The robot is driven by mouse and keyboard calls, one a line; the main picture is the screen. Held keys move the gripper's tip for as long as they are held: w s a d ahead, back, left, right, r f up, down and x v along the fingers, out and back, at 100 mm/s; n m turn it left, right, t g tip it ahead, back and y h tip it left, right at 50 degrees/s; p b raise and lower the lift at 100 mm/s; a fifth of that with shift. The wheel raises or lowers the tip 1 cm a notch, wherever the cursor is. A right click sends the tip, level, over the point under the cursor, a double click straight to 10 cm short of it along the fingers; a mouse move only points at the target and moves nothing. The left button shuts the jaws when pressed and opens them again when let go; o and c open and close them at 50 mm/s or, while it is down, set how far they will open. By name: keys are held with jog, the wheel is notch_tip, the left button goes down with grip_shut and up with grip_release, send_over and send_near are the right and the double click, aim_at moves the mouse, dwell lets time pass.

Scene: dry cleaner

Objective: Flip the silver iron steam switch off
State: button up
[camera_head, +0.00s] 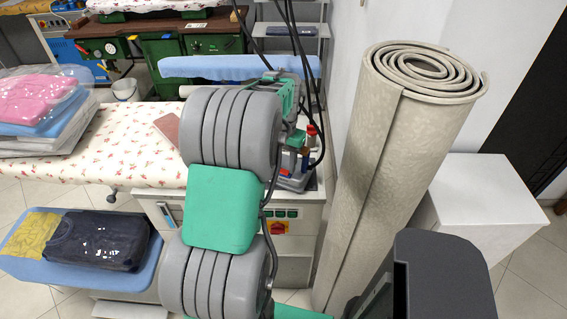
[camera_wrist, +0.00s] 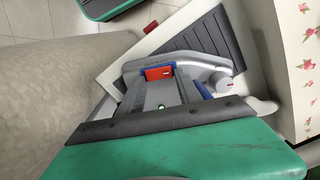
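The silver iron (camera_wrist: 205,64) shows in the wrist view, partly hidden by my gripper (camera_wrist: 166,97). A red switch (camera_wrist: 158,73) in a blue surround lies just beyond the gripper's grey parts, near the middle of the picture. A pale knob (camera_wrist: 225,85) with a red mark is to its right. I cannot tell whether the gripper touches the switch. My gripper's fingers are not clear enough to show whether they are open or shut. In the head view, my arm covers much of the iron (camera_head: 296,181), at the right end of the ironing table.
The floral ironing board (camera_head: 120,150) extends left. A dark ribbed rest (camera_wrist: 211,39) lies beyond the iron. A tall rolled carpet (camera_head: 385,150) stands close on the right. Black cables (camera_head: 313,60) hang by the arm. The cabinet front has a red-and-yellow switch (camera_head: 278,228).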

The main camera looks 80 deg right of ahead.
aim_at(283, 169)
jog(key=o, duration=0.3)
notch_tip(283, 169, up, 8)
jog(key=shift+f+b, duration=0.1)
jog(key=shift+b, duration=0.25)
dwell(0.3)
